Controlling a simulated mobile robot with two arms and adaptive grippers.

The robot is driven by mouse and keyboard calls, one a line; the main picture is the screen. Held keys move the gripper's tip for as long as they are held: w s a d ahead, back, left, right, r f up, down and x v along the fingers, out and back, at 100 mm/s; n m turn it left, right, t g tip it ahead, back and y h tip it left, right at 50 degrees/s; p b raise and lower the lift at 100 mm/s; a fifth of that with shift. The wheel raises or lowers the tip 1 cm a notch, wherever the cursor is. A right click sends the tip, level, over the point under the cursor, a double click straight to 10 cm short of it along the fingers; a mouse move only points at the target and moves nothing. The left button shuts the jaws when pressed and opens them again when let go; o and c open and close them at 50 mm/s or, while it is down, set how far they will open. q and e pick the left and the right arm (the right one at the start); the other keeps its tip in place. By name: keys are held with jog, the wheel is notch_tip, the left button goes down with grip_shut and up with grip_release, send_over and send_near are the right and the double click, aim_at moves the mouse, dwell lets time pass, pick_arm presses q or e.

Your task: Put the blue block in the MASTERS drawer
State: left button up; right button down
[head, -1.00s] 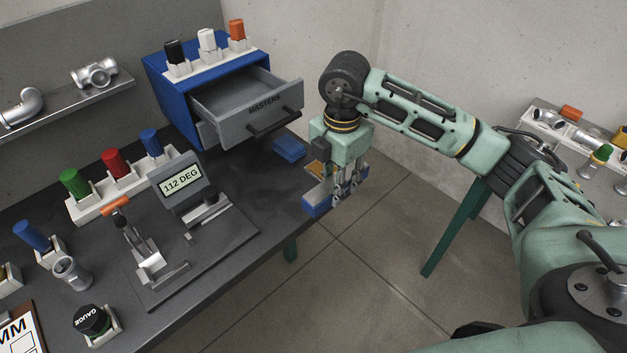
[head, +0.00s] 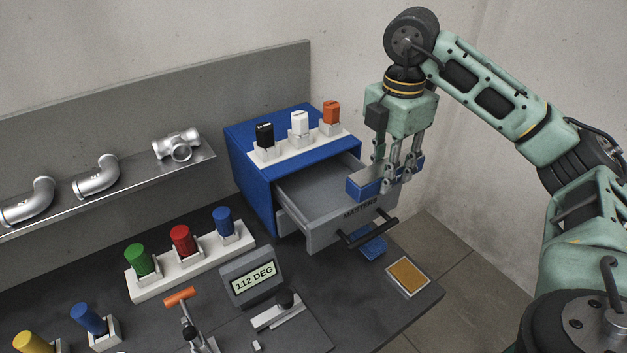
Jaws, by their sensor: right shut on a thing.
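My right gripper (head: 398,182) is shut on the blue block (head: 360,190), which shows on both sides of the fingers. It holds the block level with the upper right part of the open MASTERS drawer (head: 312,232), in the picture over its right side and front. I cannot tell how far the block is above the drawer's rim. The drawer is pulled out of the blue cabinet (head: 250,175), and its grey inside looks empty where it shows. The fingers and block hide its right end. My left gripper is not in view.
A blue pad (head: 373,248) lies on the table below the drawer's black handle (head: 368,234). An orange-topped plate (head: 408,277) lies near the table's right edge. Black, white and orange pieces stand in a white rack (head: 300,145) on the cabinet. A gauge display (head: 252,281) stands in front.

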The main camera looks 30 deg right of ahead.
aim_at(336, 202)
jog(key=w+a+f, duration=0.2)
jog(key=w, duration=0.1)
jog(key=shift+a+f, duration=0.2)
jog(key=shift+a, duration=0.05)
jog(key=w+a+f, duration=0.2)
jog(key=w, duration=0.1)
jog(key=shift+f, duration=0.1)
jog(key=shift+w+a+f+p, duration=0.3)
jog(key=shift+w+f+p, duration=0.1)
jog(key=shift+w, duration=0.15)
jog(key=shift+w+a+f+p, duration=0.3)
jog(key=shift+w+f, duration=0.1)
jog(key=shift+w, duration=0.15)
notch_tip(336, 202, down, 3)
jog(key=shift+s+f+p, duration=0.1)
jog(key=shift+p, duration=0.4)
jog(key=shift+f, duration=0.5)
jog(key=c, duration=1.3)
grip_release()
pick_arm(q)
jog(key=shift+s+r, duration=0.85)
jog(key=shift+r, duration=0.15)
